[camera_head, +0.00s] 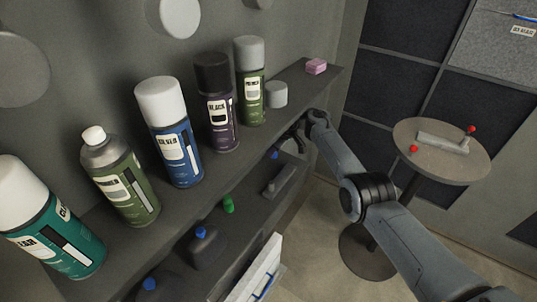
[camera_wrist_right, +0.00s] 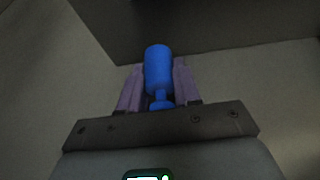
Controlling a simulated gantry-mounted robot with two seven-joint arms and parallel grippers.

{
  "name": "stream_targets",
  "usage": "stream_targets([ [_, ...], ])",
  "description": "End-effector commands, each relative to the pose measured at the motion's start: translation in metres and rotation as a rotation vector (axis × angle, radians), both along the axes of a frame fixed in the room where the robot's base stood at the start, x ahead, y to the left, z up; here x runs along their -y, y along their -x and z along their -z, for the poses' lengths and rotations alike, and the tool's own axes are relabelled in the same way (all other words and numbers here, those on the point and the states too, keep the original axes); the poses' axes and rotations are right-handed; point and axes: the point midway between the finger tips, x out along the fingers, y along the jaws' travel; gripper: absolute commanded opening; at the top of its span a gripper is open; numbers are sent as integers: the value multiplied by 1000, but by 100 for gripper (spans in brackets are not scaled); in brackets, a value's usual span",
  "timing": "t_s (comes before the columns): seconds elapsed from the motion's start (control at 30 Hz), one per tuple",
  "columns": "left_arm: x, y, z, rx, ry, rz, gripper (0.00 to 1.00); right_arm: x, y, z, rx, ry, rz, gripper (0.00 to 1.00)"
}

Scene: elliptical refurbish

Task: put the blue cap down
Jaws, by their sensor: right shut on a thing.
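My right gripper (camera_head: 294,140) is at the front edge of the upper shelf, near its far end. In the right wrist view the gripper (camera_wrist_right: 158,92) is shut, with the blue cap (camera_wrist_right: 158,72) between its two purple-grey fingers. The cap has a wide rounded body and a narrower stem with a flared end towards the palm. A small blue spot (camera_head: 275,154) shows just below the gripper in the head view; I cannot tell whether it is the held cap or another one. My left gripper is not in view.
Several spray cans, including a blue one (camera_head: 169,134), stand along the upper shelf (camera_head: 270,128). A loose grey cap (camera_head: 277,95) and a pink block (camera_head: 316,66) sit near its far end. Below are dark bottles with blue caps (camera_head: 200,232). A round table (camera_head: 440,160) stands right.

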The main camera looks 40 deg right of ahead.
Motion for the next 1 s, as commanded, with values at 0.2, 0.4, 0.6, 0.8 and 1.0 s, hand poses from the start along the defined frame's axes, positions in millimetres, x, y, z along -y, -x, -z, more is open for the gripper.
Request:
stream_targets([
  [0.2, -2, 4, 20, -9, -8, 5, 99, 0, 1, 24, -2, 0, 1, 0],
  [0.4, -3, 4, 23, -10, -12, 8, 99, 0, 0, 29, -1, 1, 0, 0],
  [0.6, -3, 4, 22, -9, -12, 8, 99, 0, 0, 29, -1, 1, 0, 0],
  [0.8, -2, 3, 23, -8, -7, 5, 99, 0, 0, 32, -1, 1, 0, 40],
  [1.0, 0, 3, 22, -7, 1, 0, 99, 0, 0, 32, -1, 1, 0, 58],
])
